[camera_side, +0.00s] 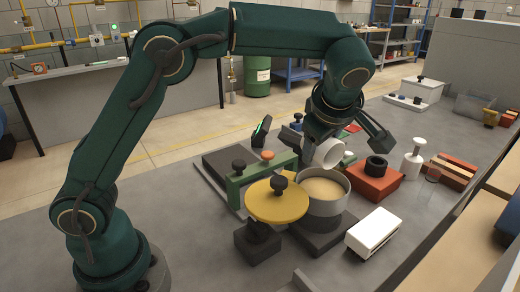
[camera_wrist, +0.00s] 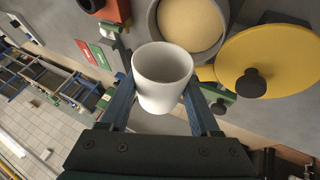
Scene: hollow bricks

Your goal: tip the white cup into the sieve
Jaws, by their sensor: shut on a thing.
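The white cup (camera_side: 328,153) is held tilted just above the back rim of the sieve (camera_side: 325,207). My gripper (camera_wrist: 163,100) is shut on the cup, with one finger on each side of it in the wrist view. The cup's pale mouth (camera_wrist: 162,58) shows there, and I see no clear contents in it. The sieve is a round grey pan with an even tan layer inside; in the wrist view its rim (camera_wrist: 153,25) lies just beyond the cup. No falling stream is visible.
A yellow disc with a black knob (camera_side: 277,203) stands close at the sieve's left, by a green frame (camera_side: 238,187). A red block with a black ring (camera_side: 375,180) is at the right. A white box (camera_side: 372,232) lies front right, and a white plunger-like piece (camera_side: 413,160) stands behind.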

